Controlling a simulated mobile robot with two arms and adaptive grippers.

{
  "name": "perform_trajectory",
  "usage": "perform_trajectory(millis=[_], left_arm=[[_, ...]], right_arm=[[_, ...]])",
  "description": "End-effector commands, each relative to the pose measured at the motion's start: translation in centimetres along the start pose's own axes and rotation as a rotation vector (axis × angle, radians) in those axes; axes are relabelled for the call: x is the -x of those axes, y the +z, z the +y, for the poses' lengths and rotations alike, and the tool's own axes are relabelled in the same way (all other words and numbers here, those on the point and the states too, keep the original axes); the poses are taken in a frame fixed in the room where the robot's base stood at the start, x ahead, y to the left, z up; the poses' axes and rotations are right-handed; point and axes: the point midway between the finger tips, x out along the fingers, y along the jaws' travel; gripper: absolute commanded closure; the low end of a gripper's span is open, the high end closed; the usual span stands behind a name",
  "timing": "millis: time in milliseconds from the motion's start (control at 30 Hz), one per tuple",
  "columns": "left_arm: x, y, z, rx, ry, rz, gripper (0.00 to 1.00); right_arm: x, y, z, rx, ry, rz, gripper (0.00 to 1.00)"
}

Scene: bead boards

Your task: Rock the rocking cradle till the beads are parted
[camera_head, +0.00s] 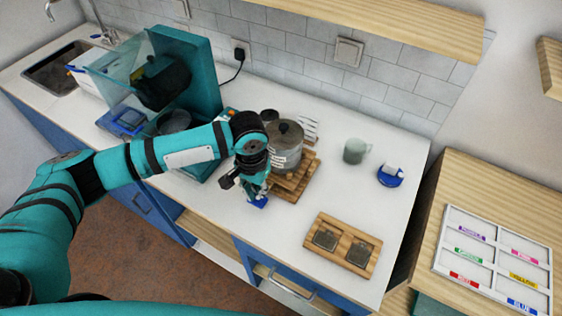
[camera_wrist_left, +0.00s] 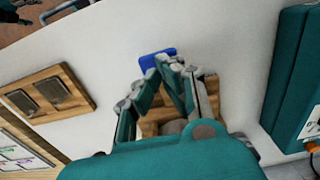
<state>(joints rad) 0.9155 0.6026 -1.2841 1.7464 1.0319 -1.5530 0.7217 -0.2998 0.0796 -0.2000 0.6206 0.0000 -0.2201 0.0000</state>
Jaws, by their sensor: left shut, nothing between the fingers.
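A grey lidded pot-like drum (camera_head: 286,143) stands on a stepped wooden base (camera_head: 297,180) near the middle of the counter; I take this to be the rocking cradle. A small blue tab (camera_head: 260,201) shows at its front left, also in the left wrist view (camera_wrist_left: 154,60). My left gripper (camera_head: 257,193) is shut and empty, its fingertips right at the blue tab; I cannot tell whether they touch it. In the left wrist view the fingers (camera_wrist_left: 170,63) hide much of the wooden base (camera_wrist_left: 158,118). I see no beads. My right gripper is not in view.
A wooden board (camera_head: 342,245) with two dark square wells lies front right. A grey-green mug (camera_head: 355,151) and a blue item (camera_head: 390,177) stand behind it. A colour-labelled tray (camera_head: 495,259) is far right. A teal machine (camera_head: 196,70) stands left. The counter between board and mug is clear.

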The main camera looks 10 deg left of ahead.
Motion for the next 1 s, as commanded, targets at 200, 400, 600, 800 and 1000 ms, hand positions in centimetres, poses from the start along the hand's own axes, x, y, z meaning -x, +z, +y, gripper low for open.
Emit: perform_trajectory(millis=[200, 400, 600, 800, 1000], left_arm=[[-1.8, 0.1, 0.0, 0.000, 0.000, -0.002, 1.00], [-3.2, 0.1, 0.1, 0.001, 0.001, -0.002, 1.00], [-3.9, 0.0, 0.0, -0.001, 0.000, 0.000, 1.00], [-3.1, 0.0, 0.0, 0.000, 0.000, 0.000, 1.00], [-1.7, 0.1, 0.0, 0.000, 0.001, -0.001, 1.00]], right_arm=[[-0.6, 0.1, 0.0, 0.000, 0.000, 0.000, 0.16], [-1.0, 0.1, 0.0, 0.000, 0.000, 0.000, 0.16], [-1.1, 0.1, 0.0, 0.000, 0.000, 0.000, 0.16], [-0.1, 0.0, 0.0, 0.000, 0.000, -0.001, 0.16], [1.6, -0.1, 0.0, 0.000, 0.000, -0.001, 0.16]])
